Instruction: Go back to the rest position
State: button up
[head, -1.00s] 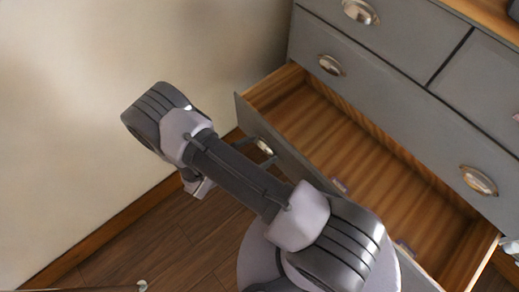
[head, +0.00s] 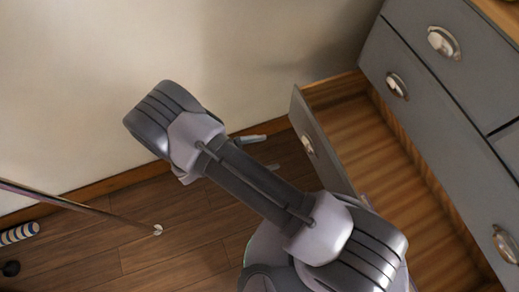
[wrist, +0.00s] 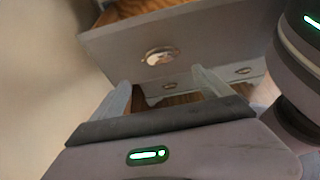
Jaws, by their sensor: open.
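My gripper (wrist: 163,88) is open in the wrist view, with two pale fingers apart and nothing between them. Beyond the fingers is the front of the pulled-out grey drawer (wrist: 215,38) with its metal cup handle (wrist: 160,55). A gap shows between the gripper and the drawer handle. In the head view my arm reaches up and left from the bottom, and its bulky joint hides most of the gripper. Only the finger ends show beside the arm, over the floor and left of the drawer front (head: 320,145).
The grey dresser (head: 440,90) stands at right with its open wooden drawer beside my arm; the visible interior looks empty. A plain wall (head: 60,90) is behind. A thin rod (head: 80,207) and a striped object (head: 20,233) are at lower left. Wooden floor (head: 170,250) lies between.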

jog(key=shift+v, duration=1)
jog(key=d+r+m+g+y, duration=0.35)
jog(key=r+m, duration=0.35)
jog(key=r, duration=0.4)
jog(key=d+r+m+g+y, duration=0.2)
jog(key=r+m+g+y, duration=0.15)
jog(key=r+m, duration=0.55)
jog(key=s+d+r+m+t+y, duration=0.2)
jog(key=s+r+m+t+y, duration=0.2)
jog(key=r, duration=0.5)
jog(key=s+d+r+m+t+y, duration=0.1)
jog(key=s+r+m+t+y, duration=0.2)
jog(key=r+m, duration=0.3)
notch_tip(320, 180, up, 3)
jog(key=shift+s+d+f+t+y, duration=0.1)
jog(key=shift+s+d+t+y, duration=0.3)
jog(key=shift+s+t, duration=0.25)
